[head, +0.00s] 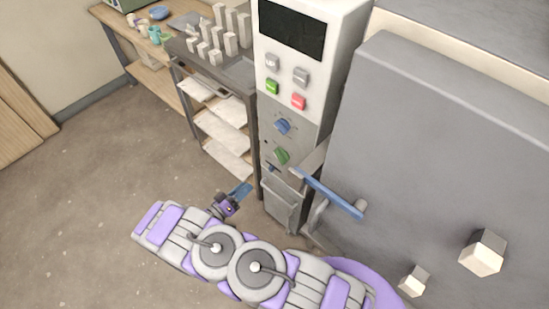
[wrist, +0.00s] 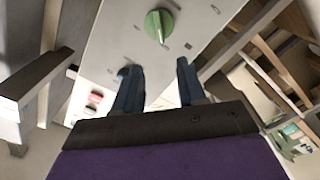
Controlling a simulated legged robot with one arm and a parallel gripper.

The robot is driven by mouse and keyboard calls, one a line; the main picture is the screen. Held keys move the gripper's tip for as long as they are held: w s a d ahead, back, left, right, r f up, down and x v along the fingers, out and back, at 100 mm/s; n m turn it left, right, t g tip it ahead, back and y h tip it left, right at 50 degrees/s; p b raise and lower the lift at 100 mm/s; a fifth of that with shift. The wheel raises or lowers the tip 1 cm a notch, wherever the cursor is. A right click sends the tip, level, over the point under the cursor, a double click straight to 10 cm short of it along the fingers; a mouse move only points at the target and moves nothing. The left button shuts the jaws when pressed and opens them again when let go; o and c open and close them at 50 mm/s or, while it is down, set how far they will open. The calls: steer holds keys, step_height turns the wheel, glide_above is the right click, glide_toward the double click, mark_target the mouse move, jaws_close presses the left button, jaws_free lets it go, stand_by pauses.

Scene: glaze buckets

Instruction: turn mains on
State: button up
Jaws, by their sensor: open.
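A kiln control panel (head: 297,125) carries several knobs and buttons; I cannot tell which is the mains switch. A green knob (head: 282,156) sits low on it, under a blue knob (head: 283,127). My gripper (head: 241,189) is open and empty, left of and below the green knob in the head view. In the wrist view my gripper (wrist: 157,72) points at the panel, with the green knob (wrist: 159,25) beyond the gap between the fingers, apart from them. The left finger covers part of the panel.
A blue lever handle (head: 332,194) sticks out from the big grey kiln door (head: 430,130) at right. A grey box (head: 280,201) is below the knobs. A shelf rack (head: 222,130) with white slabs stands left of the panel. The floor at left is clear.

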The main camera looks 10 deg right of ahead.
mark_target(280, 156)
steer(key=b+x, duration=0.3)
steer(key=x, duration=1.4)
steer(key=shift+d, duration=0.1)
jaws_close()
